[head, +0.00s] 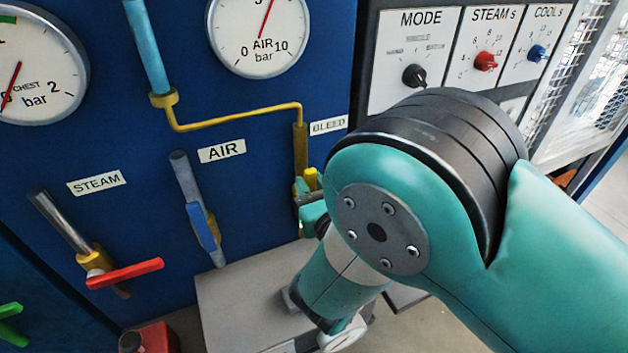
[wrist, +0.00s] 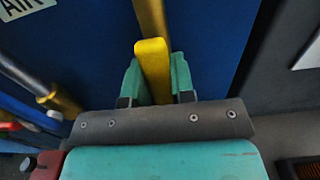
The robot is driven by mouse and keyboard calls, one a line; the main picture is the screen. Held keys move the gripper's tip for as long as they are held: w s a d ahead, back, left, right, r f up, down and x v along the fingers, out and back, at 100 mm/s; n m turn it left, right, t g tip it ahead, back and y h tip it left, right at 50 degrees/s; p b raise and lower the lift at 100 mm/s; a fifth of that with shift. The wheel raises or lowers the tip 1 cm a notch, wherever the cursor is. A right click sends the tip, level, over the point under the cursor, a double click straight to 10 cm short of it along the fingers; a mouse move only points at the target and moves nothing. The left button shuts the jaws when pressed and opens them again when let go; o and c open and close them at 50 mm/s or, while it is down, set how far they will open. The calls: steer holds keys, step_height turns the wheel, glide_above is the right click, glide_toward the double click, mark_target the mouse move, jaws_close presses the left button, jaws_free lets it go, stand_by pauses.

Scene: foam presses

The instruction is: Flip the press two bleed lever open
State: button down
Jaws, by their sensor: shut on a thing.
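The bleed lever (wrist: 152,68) is yellow and sits between the two teal fingers of my gripper (wrist: 157,82) in the wrist view. The fingers are shut on it from both sides. In the head view a small part of the yellow lever (head: 311,178) shows below the BLEED label (head: 328,125), at the lower end of the brass bleed pipe (head: 300,150). My gripper (head: 305,197) is mostly hidden there behind my teal arm. The lever's pivot is hidden, so I cannot tell its exact angle.
Left of the bleed pipe are the AIR valve with a blue handle (head: 203,227) and the STEAM valve with a red handle (head: 125,273). A control panel with knobs (head: 414,75) is at the upper right. A grey box (head: 240,300) stands below.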

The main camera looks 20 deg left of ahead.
steer(key=shift+r, duration=0.15)
steer(key=c, duration=1)
jaws_free()
steer(key=shift+o, duration=0.2)
steer(key=shift+s, duration=0.1)
